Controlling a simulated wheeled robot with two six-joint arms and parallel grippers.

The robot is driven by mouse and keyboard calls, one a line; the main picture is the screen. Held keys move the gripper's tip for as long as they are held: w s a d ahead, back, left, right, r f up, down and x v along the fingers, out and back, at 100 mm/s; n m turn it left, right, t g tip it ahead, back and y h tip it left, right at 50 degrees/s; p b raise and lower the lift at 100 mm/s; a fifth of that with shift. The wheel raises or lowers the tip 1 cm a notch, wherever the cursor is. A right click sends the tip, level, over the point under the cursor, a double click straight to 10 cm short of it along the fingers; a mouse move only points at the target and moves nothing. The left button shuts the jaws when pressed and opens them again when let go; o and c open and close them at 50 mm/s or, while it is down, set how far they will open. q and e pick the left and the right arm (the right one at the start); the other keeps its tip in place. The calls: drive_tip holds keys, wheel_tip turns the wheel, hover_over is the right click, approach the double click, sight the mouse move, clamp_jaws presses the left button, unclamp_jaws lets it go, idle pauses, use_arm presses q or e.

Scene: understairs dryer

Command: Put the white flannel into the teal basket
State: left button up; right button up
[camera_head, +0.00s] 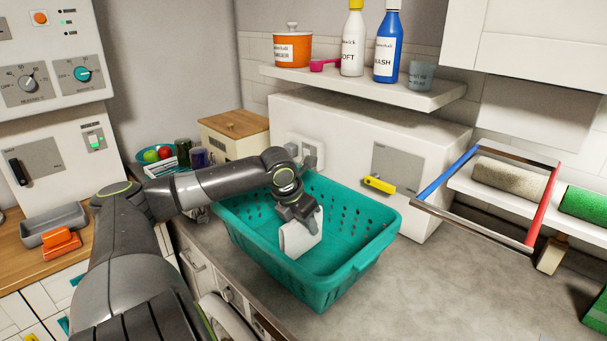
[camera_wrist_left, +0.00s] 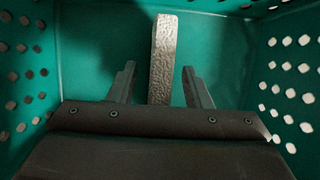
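The teal basket (camera_head: 325,282) stands on the grey worktop, and its perforated walls fill much of the left wrist view (camera_wrist_left: 90,50). The white flannel (camera_head: 301,240) is a small folded slab inside the basket's outline, directly below my left gripper (camera_head: 297,208). In the left wrist view the flannel (camera_wrist_left: 162,60) stands edge-on between the two fingers of my left gripper (camera_wrist_left: 160,88). A gap shows on each side of it, so the fingers are open and apart from it. I cannot tell whether the flannel's lower edge touches the basket floor. My right gripper is not in view.
A white boxed unit (camera_head: 345,135) stands behind the basket, under a shelf (camera_head: 365,88) with bottles and an orange pot. A blue-and-red rail frame (camera_head: 480,157) juts out at the right. The worktop right of the basket (camera_head: 440,275) is clear.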

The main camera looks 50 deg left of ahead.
use_arm(q)
drive_tip(key=shift+v, duration=0.9)
drive_tip(key=p+v, duration=0.2)
drive_tip(key=v, duration=0.2)
drive_tip(key=shift+r+p, duration=0.3)
drive_tip(key=shift+p, duration=0.05)
drive_tip(key=p+v, duration=1.1)
drive_tip(key=p, duration=0.6)
drive_tip(key=shift+d, duration=0.1)
